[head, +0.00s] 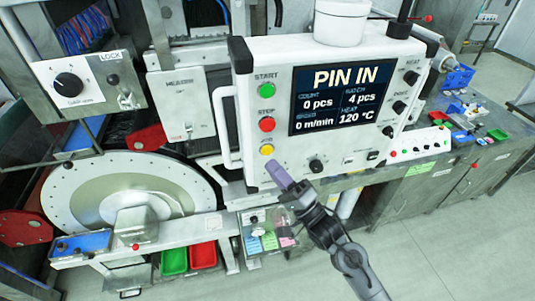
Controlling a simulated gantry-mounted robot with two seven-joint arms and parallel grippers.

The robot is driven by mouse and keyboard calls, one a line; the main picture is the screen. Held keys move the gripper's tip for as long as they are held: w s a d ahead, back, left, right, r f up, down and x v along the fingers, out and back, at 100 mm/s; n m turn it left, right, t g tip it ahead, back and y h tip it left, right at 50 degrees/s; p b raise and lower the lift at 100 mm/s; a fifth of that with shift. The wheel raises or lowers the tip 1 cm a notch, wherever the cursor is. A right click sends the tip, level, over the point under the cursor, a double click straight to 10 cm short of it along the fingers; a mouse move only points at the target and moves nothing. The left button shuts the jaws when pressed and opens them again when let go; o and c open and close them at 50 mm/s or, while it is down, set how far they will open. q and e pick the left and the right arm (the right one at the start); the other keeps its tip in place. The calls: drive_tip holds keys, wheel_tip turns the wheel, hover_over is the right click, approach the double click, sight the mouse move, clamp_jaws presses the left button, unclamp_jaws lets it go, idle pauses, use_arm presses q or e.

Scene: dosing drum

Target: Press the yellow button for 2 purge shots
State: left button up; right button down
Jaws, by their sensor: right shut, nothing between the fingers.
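The yellow button (267,150) is on the left side of the white control panel (345,165), below the red stop button (267,124) and the green start button (267,90). The panel screen (343,97) reads "PIN IN", count 0 pcs, batch 4 pcs, 0 m/min and heat 120 °C. My right gripper (279,175) is shut, with its purple-grey fingertips just below and slightly right of the yellow button in the picture. Whether the tips touch the panel is not clear. The yellow button is fully visible. My left gripper is not in view.
A vertical handle (222,125) sticks out left of the buttons. A large round drum (80,195) stands at lower left. A small tray (265,243) with coloured pieces sits below the panel. Green (174,262) and red (203,256) bins stand beneath. Floor at lower right is clear.

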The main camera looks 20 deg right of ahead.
sight(267, 150)
drive_tip(key=shift+w, duration=0.85)
idle(0.9)
idle(0.7)
drive_tip(key=shift+w+d, duration=0.1)
drive_tip(key=shift+w, duration=0.25)
drive_tip(key=shift+w, duration=0.1)
